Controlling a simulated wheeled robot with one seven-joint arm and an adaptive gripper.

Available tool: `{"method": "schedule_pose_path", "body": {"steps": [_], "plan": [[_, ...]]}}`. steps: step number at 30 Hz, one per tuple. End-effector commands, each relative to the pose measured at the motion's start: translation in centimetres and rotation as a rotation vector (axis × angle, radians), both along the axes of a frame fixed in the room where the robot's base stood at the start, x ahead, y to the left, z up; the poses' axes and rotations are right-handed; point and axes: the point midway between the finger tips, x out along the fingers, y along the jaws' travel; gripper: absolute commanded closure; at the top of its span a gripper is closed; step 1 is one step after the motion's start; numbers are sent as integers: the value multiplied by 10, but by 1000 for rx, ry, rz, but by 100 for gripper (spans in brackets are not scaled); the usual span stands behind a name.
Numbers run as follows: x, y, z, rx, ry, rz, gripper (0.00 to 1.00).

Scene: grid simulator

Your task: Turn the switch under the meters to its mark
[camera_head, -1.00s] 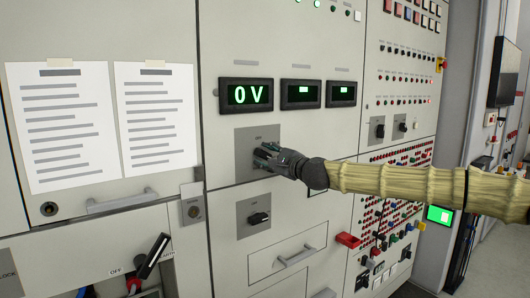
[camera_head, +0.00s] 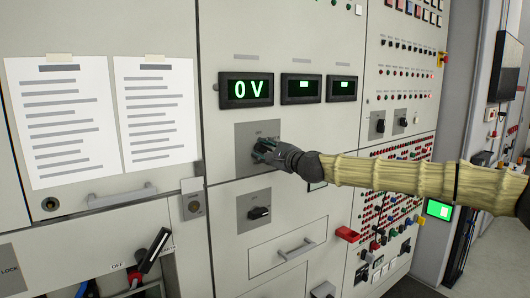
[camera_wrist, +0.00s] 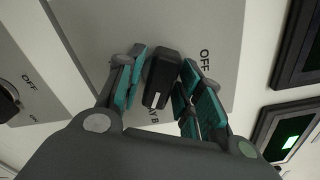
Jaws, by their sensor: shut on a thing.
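The switch under the meters is a black knob (camera_wrist: 162,76) on a grey plate (camera_head: 243,134) just below the "0 V" meter (camera_head: 246,90). My gripper (camera_head: 264,151) is at this plate, and its fingers hide most of the knob in the head view. In the wrist view, the teal finger pads of my gripper (camera_wrist: 158,88) stand on both sides of the knob and are shut on it. The knob has a small white mark near its lower end. "OFF" is printed on the plate beside it. Other lettering is partly hidden by the fingers.
Two smaller meters (camera_head: 301,89) (camera_head: 341,88) sit right of the voltage meter. Another black switch (camera_head: 259,212) is on a plate below my gripper. A drawer handle (camera_head: 297,250) sticks out lower down. Paper sheets (camera_head: 60,120) hang at left.

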Motion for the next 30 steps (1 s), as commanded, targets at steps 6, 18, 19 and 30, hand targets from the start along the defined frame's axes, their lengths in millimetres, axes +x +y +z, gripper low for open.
{"method": "schedule_pose_path", "body": {"steps": [6,18,19,30], "plan": [[0,0,-3,-76,-57,-1,88],[0,0,-4,-357,-263,-1,88],[0,0,-5,-382,-279,-1,88],[0,0,-4,-666,-484,-1,88]]}}
